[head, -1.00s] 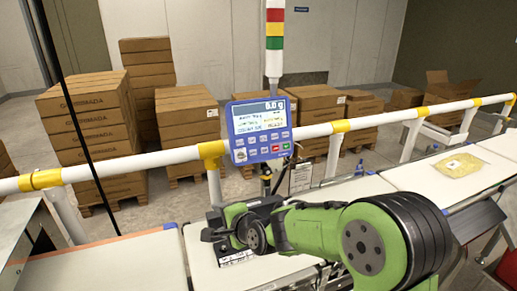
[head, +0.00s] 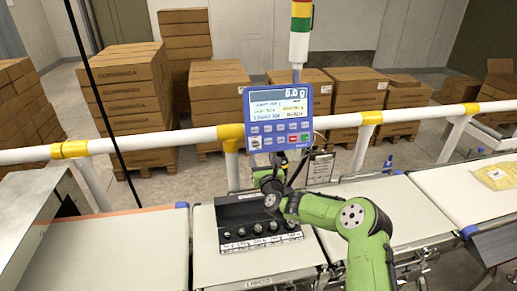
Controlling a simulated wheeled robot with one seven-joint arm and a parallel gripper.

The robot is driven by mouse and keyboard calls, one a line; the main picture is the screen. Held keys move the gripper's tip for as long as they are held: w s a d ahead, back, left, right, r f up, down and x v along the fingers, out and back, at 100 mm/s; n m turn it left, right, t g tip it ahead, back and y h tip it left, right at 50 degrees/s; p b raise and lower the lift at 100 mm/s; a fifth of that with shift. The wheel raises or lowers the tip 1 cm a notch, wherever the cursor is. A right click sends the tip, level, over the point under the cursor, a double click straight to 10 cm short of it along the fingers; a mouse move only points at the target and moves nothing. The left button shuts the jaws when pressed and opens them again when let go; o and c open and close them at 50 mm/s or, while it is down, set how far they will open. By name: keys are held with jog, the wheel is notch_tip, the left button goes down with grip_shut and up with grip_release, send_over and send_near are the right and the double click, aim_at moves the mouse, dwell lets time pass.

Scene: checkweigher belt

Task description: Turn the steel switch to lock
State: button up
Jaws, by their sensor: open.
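A blue control panel (head: 278,117) with a lit screen and several small buttons hangs at the white rail, near the middle of the head view. A small pale, round fitting (head: 255,142) is at its lower left corner; it may be the steel switch, but it is too small to tell or to read its setting. My gripper (head: 264,178) is just below the panel, apart from the switch area, above the back of a black box. It is open and looks empty; its fingertips are small and partly hidden by the wrist.
The black box (head: 237,211) with several round knobs and white labels sits on the pale belt (head: 215,262). The white rail (head: 195,137) with yellow joints crosses behind. A yellow packet (head: 497,176) lies on the right belt. Stacked cartons (head: 128,95) stand beyond the rail.

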aim_at(256, 146)
jog(key=w, duration=0.2)
jog(key=w+a, duration=0.1)
jog(key=w, duration=0.4)
jog(key=shift+w+a, duration=0.2)
jog(key=shift+a, duration=0.15)
jog(key=c, duration=1.1)
jog(key=shift+o, duration=0.3)
